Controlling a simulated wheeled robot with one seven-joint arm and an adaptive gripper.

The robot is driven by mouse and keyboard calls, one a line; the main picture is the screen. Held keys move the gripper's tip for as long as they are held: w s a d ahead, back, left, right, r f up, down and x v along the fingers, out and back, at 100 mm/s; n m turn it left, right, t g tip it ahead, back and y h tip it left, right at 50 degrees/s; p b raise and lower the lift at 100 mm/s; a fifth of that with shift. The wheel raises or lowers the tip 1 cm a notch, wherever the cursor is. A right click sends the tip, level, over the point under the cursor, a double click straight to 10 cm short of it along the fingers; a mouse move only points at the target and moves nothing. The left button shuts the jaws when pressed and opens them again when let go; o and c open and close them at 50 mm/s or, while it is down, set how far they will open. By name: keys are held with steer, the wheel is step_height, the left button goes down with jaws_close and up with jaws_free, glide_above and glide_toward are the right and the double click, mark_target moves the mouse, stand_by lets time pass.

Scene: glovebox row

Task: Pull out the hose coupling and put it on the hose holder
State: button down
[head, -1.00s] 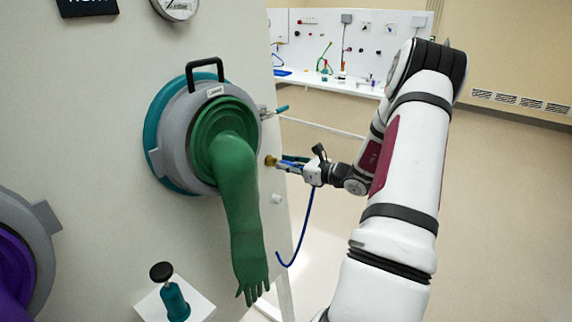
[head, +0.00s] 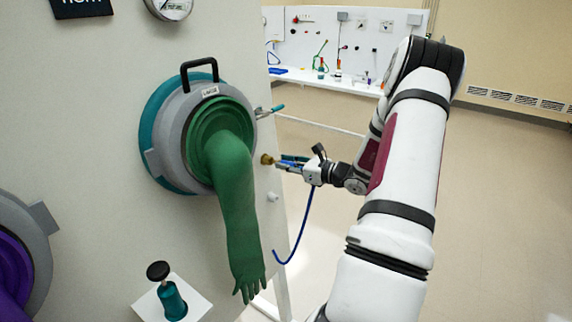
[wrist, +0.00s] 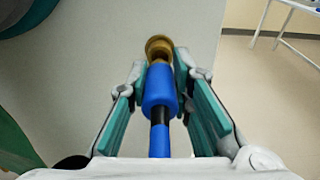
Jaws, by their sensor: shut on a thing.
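The hose coupling (wrist: 160,90) is a blue cylinder with a dark band behind it, held between the teal-padded fingers of my gripper (wrist: 165,85). My gripper also shows in the head view (head: 286,163), beside the right edge of the panel. A brass fitting (head: 266,159) sticks out of the panel; in the wrist view the brass (wrist: 159,47) lies straight ahead of the coupling. I cannot tell whether the coupling's tip is still inside it. A blue hose (head: 302,225) hangs down from the gripper. A small white knob (head: 272,197) is below the fitting; I cannot tell whether it is the hose holder.
A green glove (head: 235,200) hangs from a grey and teal port left of my gripper. A teal post with a black knob (head: 170,297) stands lower left. Open floor lies to the right.

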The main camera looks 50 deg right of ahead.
steer(key=shift+s, duration=0.15)
steer(key=shift+s+d+r+p, duration=0.15)
steer(key=shift+s+p, duration=0.35)
steer(key=shift+s, duration=0.7)
steer(key=shift+s+r+p, duration=0.15)
steer(key=shift+s+p, duration=0.35)
steer(key=shift+s, duration=0.65)
